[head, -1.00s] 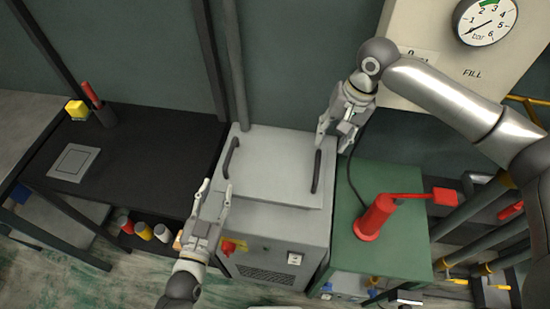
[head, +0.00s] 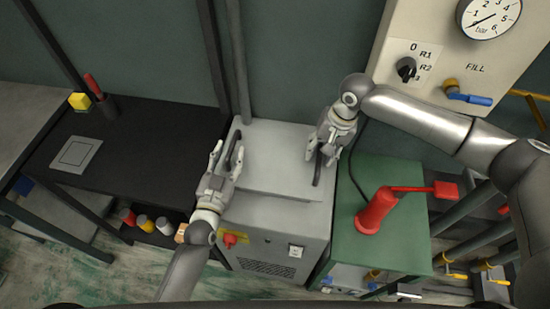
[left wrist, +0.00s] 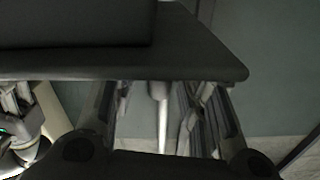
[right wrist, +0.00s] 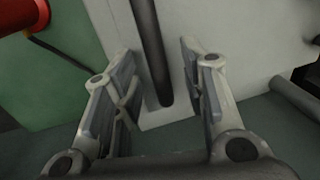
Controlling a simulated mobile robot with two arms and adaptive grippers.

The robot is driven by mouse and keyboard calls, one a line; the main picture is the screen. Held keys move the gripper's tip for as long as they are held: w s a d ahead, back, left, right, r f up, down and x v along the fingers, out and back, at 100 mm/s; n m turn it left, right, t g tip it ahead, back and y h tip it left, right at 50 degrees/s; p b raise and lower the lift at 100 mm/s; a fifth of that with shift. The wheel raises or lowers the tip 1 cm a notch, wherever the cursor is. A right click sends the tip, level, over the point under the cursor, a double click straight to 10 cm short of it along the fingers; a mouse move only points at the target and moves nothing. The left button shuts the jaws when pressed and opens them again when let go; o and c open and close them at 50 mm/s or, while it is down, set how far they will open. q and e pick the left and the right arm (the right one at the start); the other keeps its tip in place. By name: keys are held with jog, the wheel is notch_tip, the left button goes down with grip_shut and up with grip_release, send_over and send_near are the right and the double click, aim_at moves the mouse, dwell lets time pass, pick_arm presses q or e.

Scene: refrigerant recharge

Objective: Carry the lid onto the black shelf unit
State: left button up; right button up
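The lid (head: 275,160) is a light grey plate with two dark bar handles, lying on top of the grey machine. My left gripper (head: 228,153) is at the lid's left handle (head: 233,142), its fingers apart; they partly hide the handle. In the left wrist view its fingers stand apart below a broad dark slab that I cannot identify for sure. My right gripper (head: 320,153) is at the right handle (head: 318,172). In the right wrist view, that handle (right wrist: 151,50) runs between its open fingers, with gaps visible. The black shelf unit (head: 150,148) stands left of the machine.
On the shelf unit's top lie a grey square plate (head: 75,153), a yellow block (head: 79,101) and a red-handled tool in a holder (head: 101,100). The rest of that top is clear. A green table (head: 385,240) with a red device (head: 375,211) stands right of the machine.

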pick_arm(q)
jog(key=shift+w+d, duration=0.15)
jog(key=shift+w, duration=0.35)
pick_arm(e)
jog(key=shift+a+f, duration=0.15)
jog(key=shift+f, duration=0.35)
pick_arm(q)
grip_shut()
pick_arm(e)
grip_shut()
pick_arm(q)
jog(key=shift+r, duration=0.25)
pick_arm(e)
jog(key=shift+w+r, duration=0.1)
jog(key=shift+r, duration=0.05)
